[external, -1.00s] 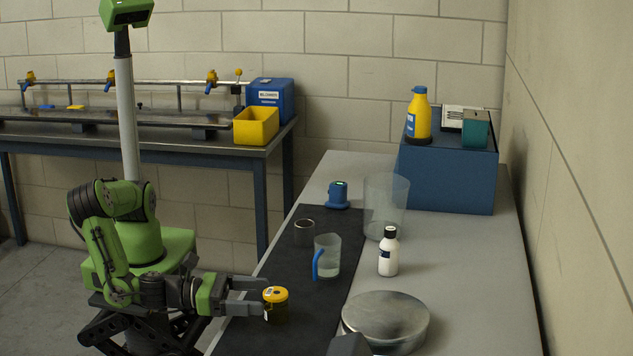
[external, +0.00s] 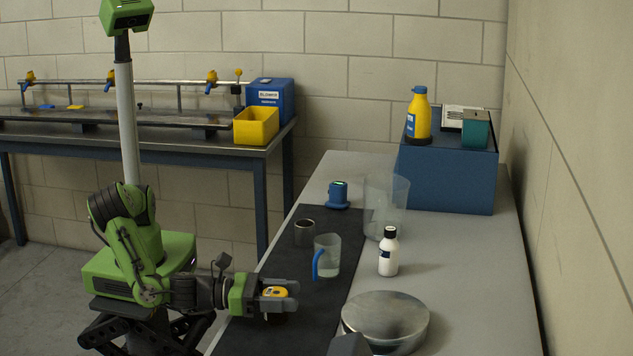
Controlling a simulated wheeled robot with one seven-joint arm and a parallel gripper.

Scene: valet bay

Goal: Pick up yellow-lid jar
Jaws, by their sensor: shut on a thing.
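The yellow-lid jar (external: 274,291) is at the left edge of the black mat (external: 330,282), near the front of the bench. Its yellow lid shows between the fingers, and a little of its dark body shows below them. My gripper (external: 279,293) is shut on the jar, with one finger on the far side and one on the near side. The fingers hide most of the jar's body. I cannot tell whether its base touches the mat.
A clear jug with a blue handle (external: 327,256) and a small grey cup (external: 304,233) stand behind the jar. A white bottle (external: 389,252), a clear beaker (external: 386,205) and a round metal lid (external: 386,320) are to the right. A blue-capped item (external: 338,195) stands farther back.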

